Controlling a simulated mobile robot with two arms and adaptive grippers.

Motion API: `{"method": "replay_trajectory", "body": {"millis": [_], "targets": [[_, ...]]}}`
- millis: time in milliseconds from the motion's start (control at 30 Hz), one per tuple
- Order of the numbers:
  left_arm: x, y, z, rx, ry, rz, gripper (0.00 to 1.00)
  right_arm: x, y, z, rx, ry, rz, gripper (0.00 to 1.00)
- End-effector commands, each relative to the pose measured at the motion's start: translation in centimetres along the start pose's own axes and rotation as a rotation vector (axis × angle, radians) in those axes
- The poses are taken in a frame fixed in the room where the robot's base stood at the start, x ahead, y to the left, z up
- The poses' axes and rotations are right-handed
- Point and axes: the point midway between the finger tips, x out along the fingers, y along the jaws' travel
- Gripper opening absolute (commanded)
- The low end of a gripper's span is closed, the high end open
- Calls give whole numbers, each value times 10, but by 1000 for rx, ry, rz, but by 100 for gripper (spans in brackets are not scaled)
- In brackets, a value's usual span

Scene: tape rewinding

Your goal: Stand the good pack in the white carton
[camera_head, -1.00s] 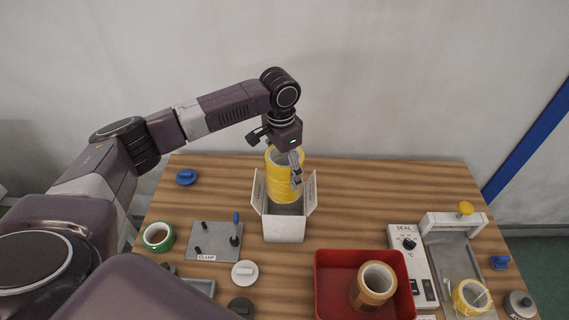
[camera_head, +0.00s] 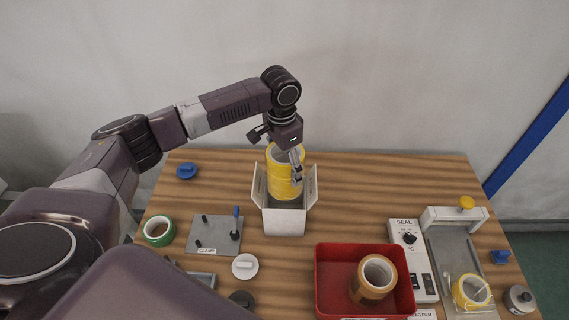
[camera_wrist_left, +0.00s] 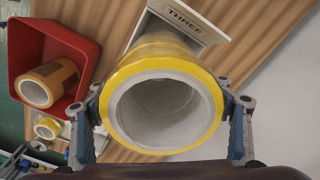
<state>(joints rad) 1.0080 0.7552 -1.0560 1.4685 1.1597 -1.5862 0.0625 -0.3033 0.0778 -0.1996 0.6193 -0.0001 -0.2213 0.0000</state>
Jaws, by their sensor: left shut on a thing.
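The pack (camera_head: 284,186) is a stack of yellow tape rolls with a pale hollow core. It is upright, its lower end within the mouth of the white carton (camera_head: 284,222). The carton stands open, flaps spread to left and right. My left gripper (camera_head: 284,162) is shut on the pack near its top. In the left wrist view the pack (camera_wrist_left: 202,72) sits between both fingers of my left gripper (camera_wrist_left: 160,122), and the carton (camera_wrist_left: 208,30), labelled THREE, is partly hidden behind it. Whether the pack touches the carton floor is hidden. My right gripper is not in view.
A red tray (camera_head: 331,302) holds a brown tape pack (camera_head: 372,280). The sealer (camera_head: 414,262) stands to its right, with yellow tape (camera_head: 470,292) beside it. A clamp plate (camera_head: 208,231) and green tape (camera_head: 159,231) lie left of the carton. The wood right of the carton is clear.

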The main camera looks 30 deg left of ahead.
Motion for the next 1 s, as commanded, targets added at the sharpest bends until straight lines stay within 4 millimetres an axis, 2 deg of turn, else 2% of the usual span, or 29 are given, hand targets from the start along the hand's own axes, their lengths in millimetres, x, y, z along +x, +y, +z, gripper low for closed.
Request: {"method": "replay_trajectory", "body": {"millis": [1000], "targets": [[58, 0, 1, 0, 2, 0, 31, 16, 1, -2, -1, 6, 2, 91]]}}
